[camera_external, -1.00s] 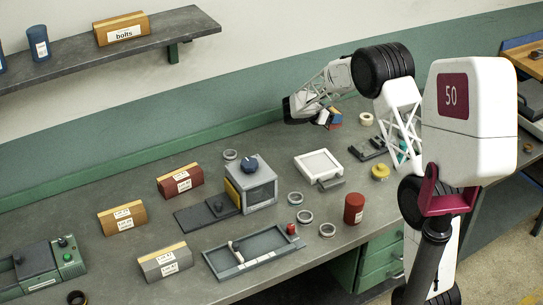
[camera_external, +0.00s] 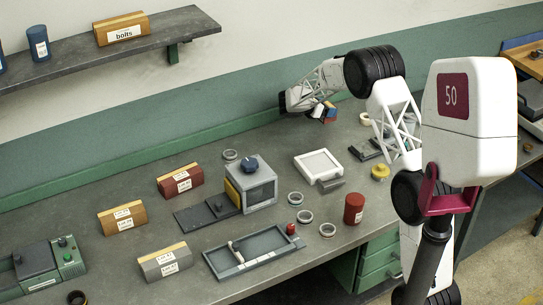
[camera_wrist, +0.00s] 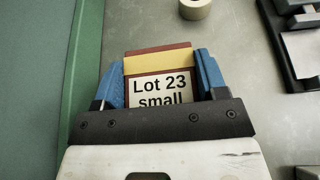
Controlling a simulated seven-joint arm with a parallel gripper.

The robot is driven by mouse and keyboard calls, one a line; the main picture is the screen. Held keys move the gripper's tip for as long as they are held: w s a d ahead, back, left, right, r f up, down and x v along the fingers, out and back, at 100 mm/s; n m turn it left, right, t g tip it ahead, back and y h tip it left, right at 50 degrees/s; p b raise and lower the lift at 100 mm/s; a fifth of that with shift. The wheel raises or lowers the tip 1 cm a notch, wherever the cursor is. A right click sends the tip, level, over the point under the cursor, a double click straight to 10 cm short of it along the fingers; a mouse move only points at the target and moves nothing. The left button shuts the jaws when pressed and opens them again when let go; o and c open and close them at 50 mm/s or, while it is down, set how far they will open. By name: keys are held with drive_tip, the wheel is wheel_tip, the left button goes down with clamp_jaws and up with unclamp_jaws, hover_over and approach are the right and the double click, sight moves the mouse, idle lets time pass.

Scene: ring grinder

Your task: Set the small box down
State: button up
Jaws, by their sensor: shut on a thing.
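The small box (camera_wrist: 158,88) is red-brown with a yellow top part and a white label reading "Lot 23 small". In the wrist view it sits between the two blue fingers of my gripper (camera_wrist: 160,75), which is shut on it. In the external view my gripper (camera_external: 324,112) is at the back of the workbench, near the green wall strip. The held box shows there only as a small patch of colour, partly covered by the fingers. It looks raised over the bench, but its exact height is hard to tell.
A cream roll (camera_wrist: 195,9) and a black fixture (camera_wrist: 297,50) lie near my gripper. A white tray (camera_external: 318,165), a grey machine (camera_external: 256,190), a red lot box (camera_external: 180,181) and a red can (camera_external: 354,208) stand nearer the front. Bare bench (camera_external: 270,145) lies left of my gripper.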

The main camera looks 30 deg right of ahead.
drive_tip(key=shift+f, duration=1.55)
drive_tip(key=shift+f, duration=0.1)
drive_tip(key=o, duration=1.1)
drive_tip(key=shift+a, duration=0.1)
drive_tip(key=v, duration=1.2)
